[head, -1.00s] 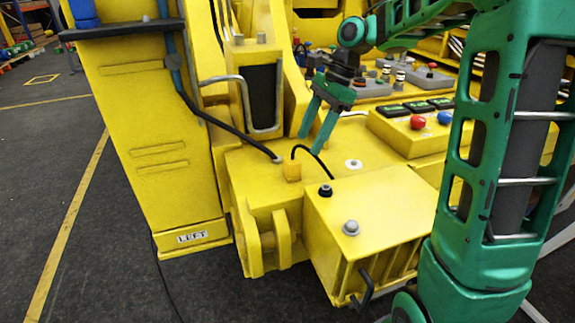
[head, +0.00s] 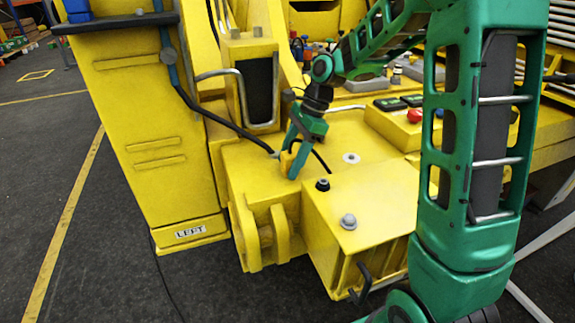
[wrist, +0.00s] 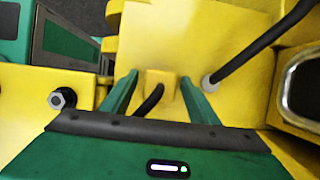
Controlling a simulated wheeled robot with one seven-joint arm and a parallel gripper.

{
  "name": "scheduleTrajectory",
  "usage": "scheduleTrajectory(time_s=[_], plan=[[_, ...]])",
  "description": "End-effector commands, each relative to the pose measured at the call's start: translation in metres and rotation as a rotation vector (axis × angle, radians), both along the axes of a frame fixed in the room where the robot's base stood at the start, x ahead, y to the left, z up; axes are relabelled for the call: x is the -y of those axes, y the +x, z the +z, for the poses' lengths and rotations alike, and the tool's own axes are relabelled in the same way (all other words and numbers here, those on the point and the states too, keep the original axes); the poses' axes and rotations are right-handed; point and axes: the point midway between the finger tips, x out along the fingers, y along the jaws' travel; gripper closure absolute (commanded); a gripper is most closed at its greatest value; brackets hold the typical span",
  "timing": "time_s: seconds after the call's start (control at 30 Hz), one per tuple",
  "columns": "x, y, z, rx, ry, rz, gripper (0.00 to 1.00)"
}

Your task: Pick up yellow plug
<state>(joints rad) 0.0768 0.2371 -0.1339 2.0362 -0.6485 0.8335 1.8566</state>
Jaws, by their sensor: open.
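The yellow plug (head: 286,162) is a small yellow block with a black cable, on the yellow machine deck (head: 245,180). In the head view my green gripper (head: 289,163) is lowered over it and hides part of it. In the wrist view the plug (wrist: 158,82) lies between the two green fingers of my gripper (wrist: 158,88), with its dark cable running toward the camera. The fingers are open, one on each side of the plug, with gaps showing beside it.
A yellow box (head: 365,215) with bolts stands just right of the plug. A black hose (head: 225,124) ends at the deck close on the left. A metal handle bar (head: 243,100) rises behind. A button panel (head: 405,118) is at the right.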

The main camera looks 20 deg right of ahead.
Motion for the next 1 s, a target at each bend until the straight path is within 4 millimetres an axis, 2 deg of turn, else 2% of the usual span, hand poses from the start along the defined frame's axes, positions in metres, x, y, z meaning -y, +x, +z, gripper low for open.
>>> scheduleTrajectory(time_s=[0.27, 0.3, 0.5, 0.83, 1.0], plan=[[-0.001, 0.000, -0.005, 0.001, -0.001, 0.000, 0.45], [-0.001, 0.000, -0.005, 0.001, -0.001, 0.000, 0.48], [-0.001, 0.000, -0.004, 0.001, 0.000, 0.000, 0.94], [-0.001, 0.000, -0.002, 0.002, 0.000, 0.000, 0.94], [-0.002, 0.001, 0.010, 0.004, 0.001, 0.001, 0.94]])
